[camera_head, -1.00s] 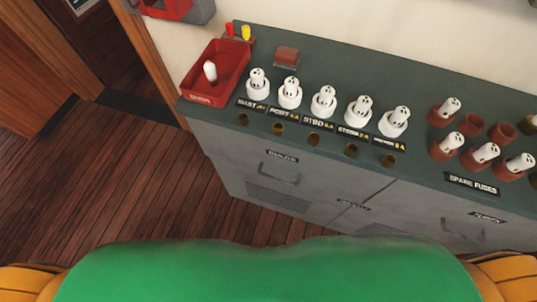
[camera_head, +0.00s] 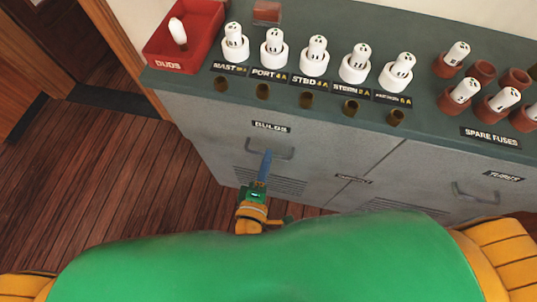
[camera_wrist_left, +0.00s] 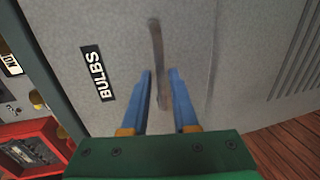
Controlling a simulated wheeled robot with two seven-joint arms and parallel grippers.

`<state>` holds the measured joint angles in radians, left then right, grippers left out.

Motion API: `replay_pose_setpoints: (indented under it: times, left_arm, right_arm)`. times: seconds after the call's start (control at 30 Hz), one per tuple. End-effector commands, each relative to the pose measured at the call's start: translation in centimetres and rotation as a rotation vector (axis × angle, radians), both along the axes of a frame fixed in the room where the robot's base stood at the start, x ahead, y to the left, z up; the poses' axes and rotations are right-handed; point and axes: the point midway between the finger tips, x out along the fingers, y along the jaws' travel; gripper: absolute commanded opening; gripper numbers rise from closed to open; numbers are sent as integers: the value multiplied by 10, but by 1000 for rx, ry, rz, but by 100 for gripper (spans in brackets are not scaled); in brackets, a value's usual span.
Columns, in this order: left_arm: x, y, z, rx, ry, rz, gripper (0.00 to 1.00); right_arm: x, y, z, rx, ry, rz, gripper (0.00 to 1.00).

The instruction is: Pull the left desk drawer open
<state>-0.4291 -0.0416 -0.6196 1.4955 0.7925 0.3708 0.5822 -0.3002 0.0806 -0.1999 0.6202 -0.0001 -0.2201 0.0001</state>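The left desk drawer (camera_head: 225,125) is the grey front labelled BULBS, and it looks closed. Its bar handle (camera_head: 285,154) shows below the label. My left gripper (camera_head: 266,154) reaches up to the handle with its blue fingers. In the left wrist view the handle (camera_wrist_left: 155,38) runs between the two fingers of the gripper (camera_wrist_left: 159,72), which stand apart on either side with gaps, so the gripper is open. I cannot tell how deep the handle sits between them. My right gripper is not in view.
The green desktop (camera_head: 190,85) carries a red DUDS tray (camera_head: 160,62), several white fuses in holders and brown spare-fuse sockets. A second front with a handle (camera_head: 475,195) is at the right. Bare wooden floor (camera_head: 110,180) lies left of the desk.

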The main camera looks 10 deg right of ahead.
Motion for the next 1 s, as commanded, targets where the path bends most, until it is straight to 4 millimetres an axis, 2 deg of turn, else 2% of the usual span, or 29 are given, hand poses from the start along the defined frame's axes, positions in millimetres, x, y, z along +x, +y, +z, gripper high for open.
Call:
replay_pose_setpoints:
  times: [0.13, 0.4, 0.43, 0.5, 0.53, 1.0]
  left_arm:
    - [20, -7, -5, 1, 0, 1, 27]
    - [24, -8, -6, 4, 1, -2, 27]
    - [24, -8, -6, 4, 1, -2, 22]
    - [24, -8, -6, 5, 0, -2, 3]
    - [24, -8, -6, 5, 0, -2, 0]
    - [23, -8, -6, 6, 0, -2, 0]
  right_arm:
    - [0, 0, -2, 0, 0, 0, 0]
    - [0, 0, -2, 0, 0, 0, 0]
    - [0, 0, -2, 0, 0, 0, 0]
    - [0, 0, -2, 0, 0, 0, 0]
    - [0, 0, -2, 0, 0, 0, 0]
    - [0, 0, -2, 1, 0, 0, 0]
